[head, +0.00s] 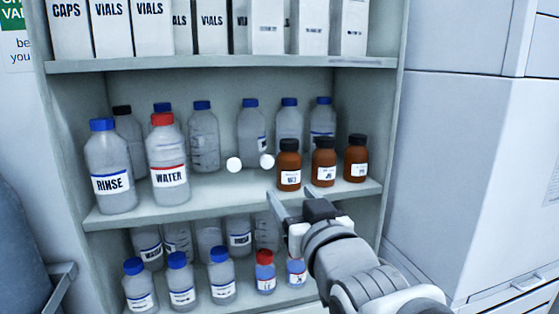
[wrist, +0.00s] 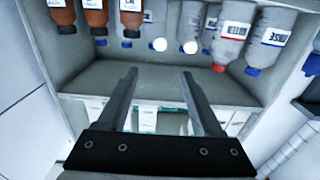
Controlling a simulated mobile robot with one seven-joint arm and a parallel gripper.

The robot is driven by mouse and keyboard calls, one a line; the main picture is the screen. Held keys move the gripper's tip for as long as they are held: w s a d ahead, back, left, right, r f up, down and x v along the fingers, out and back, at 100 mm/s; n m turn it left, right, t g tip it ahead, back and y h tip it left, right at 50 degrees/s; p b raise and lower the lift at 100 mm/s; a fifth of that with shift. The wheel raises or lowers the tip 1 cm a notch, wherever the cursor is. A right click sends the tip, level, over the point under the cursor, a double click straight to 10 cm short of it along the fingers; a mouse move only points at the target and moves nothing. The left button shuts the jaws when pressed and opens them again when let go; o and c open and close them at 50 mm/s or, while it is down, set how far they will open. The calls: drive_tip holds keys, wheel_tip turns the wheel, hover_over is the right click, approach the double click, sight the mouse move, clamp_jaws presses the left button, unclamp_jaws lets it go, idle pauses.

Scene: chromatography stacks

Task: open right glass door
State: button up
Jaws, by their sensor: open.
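The cabinet's glass doors are so clear that their panes and edges hardly show. Two round white knobs stand close together at the cabinet's middle, which fits both doors being closed. The right door's knob (head: 267,161) is just left of the brown bottles in the head view. The left door's knob (head: 234,164) is beside it. My gripper (head: 290,194) is open and empty, below and a little right of the right knob. The wrist view appears upside down; there the right knob (wrist: 160,44) lies beyond the gap between my open fingers (wrist: 160,72), apart from them.
Behind the glass, shelves hold a RINSE bottle (head: 110,170), a WATER bottle (head: 167,160), brown bottles (head: 323,163) and VIALS boxes (head: 212,25). A pale instrument stack (head: 460,150) stands close on the right. A dark grey object (head: 25,240) is at lower left.

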sight(268, 162)
drive_tip(key=p+x, duration=0.2)
drive_tip(key=x, duration=1.5)
drive_tip(key=shift+w+f, duration=0.1)
drive_tip(key=shift+w, duration=0.05)
clamp_jaws()
idle(1.2)
